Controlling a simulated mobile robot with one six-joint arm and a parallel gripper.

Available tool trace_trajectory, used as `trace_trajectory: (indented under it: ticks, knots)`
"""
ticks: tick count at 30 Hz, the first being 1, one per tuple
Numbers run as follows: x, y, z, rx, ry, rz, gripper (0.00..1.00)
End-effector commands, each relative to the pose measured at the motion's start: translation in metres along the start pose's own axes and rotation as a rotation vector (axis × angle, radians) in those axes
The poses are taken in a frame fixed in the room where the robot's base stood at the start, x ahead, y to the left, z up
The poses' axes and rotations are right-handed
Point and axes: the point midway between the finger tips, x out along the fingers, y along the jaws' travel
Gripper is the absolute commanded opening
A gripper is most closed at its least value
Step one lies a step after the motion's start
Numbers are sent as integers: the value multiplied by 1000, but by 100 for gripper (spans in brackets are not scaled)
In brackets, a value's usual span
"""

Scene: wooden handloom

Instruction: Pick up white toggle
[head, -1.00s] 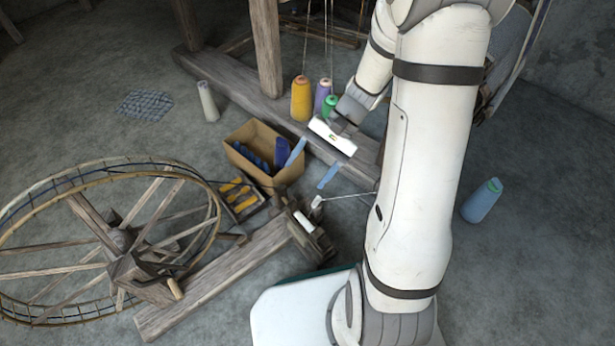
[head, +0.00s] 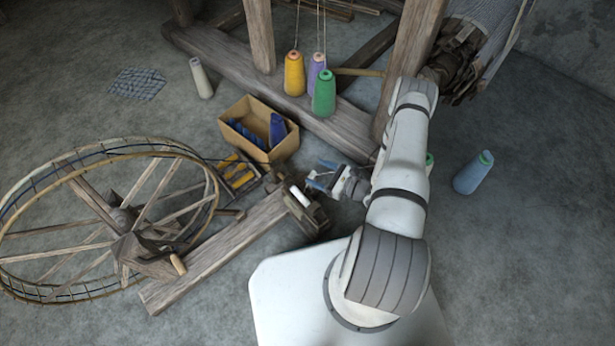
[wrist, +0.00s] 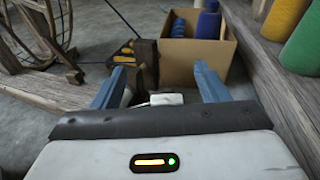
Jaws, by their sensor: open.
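The white toggle (head: 300,195) is a small white cylinder on the wooden block at the end of the spinning wheel's beam. In the wrist view the white toggle (wrist: 168,99) shows low between my fingers, partly hidden by the gripper body. My gripper (head: 319,176) is open, with two blue fingers, just above and right of the toggle in the head view. The wrist view shows the fingers of my gripper (wrist: 161,78) spread wide with nothing held. I cannot tell their height above the toggle.
A cardboard box (head: 286,150) with blue spools stands behind, and a small tray of yellow bobbins (head: 240,178) lies to the left. The spinning wheel (head: 75,185) fills the left. Yellow (head: 294,75) and green (head: 324,95) cones stand by the loom beam.

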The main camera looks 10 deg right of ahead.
Motion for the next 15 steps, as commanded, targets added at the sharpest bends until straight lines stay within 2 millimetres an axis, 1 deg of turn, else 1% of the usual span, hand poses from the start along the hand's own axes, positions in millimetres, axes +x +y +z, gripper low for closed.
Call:
trace_trajectory:
  ticks: [1, 3, 6, 10, 15]
  knots:
    - [-6, 3, -15, 24, 8, -45, 68]
    - [-11, 5, -30, 43, 18, -95, 68]
    - [-16, 6, -44, 60, 27, -139, 68]
    - [-12, 6, -50, 65, 31, -156, 68]
    - [5, 3, -52, 63, 31, -155, 68]
